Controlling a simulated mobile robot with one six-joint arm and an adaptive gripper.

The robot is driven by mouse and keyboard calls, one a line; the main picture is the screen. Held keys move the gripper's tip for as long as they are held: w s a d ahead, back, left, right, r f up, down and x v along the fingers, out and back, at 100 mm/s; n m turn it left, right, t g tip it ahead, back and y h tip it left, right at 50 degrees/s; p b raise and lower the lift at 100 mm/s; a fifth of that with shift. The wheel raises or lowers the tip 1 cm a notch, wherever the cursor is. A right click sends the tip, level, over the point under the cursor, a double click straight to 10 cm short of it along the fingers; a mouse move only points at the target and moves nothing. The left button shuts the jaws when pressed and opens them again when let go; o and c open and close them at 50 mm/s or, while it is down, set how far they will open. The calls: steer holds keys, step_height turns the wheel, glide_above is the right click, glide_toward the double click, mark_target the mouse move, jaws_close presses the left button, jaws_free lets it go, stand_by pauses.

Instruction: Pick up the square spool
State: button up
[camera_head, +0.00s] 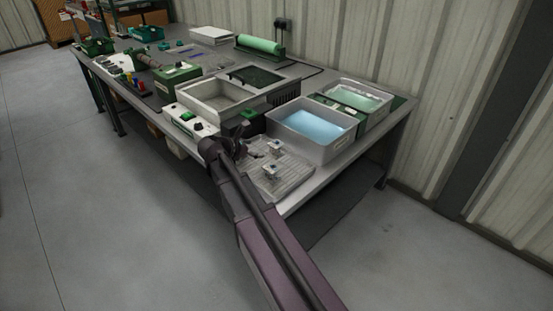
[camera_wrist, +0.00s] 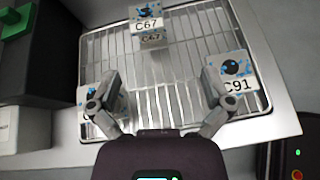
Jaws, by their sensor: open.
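Several white square pieces with blue marks sit on a wire rack (camera_wrist: 172,75), and I cannot tell which is the square spool. In the wrist view, one piece marked C67 (camera_wrist: 146,24) is at the top middle and one marked C91 (camera_wrist: 232,80) is at the right. A third piece (camera_wrist: 92,92) at the left is partly hidden by my left finger. In the head view, two of them show, one farther (camera_head: 275,147) and one nearer (camera_head: 270,169). My gripper (camera_wrist: 160,88) is open and empty, its fingers spread over the rack between the left piece and C91.
Behind the rack (camera_head: 295,176) stand a grey tub of blue liquid (camera_head: 313,147) and a tub of green liquid (camera_head: 356,99). A grey basin (camera_head: 222,86) and a white control box (camera_head: 186,122) stand left of it. The bench's front edge is close.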

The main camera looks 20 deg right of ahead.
mark_target(276, 144)
steer(key=shift+w+d+n+t+h+b, duration=0.15)
steer(key=shift+w+n+t+h+b, duration=0.3)
steer(key=shift+w+n, duration=0.45)
steer(key=b+x, duration=0.2)
steer(key=x, duration=0.5)
steer(key=shift+s+f+b, duration=0.1)
steer(key=shift+f+b, duration=0.05)
steer(key=shift+b, duration=0.25)
steer(key=shift+w+d+f, duration=0.2)
steer(key=shift+d, duration=0.45)
steer(key=shift+b+x, duration=1.05)
steer(key=shift+x, duration=0.9)
steer(key=shift+w+d+f, duration=0.2)
steer(key=shift+d+f, duration=0.1)
steer(key=shift+d, duration=0.3)
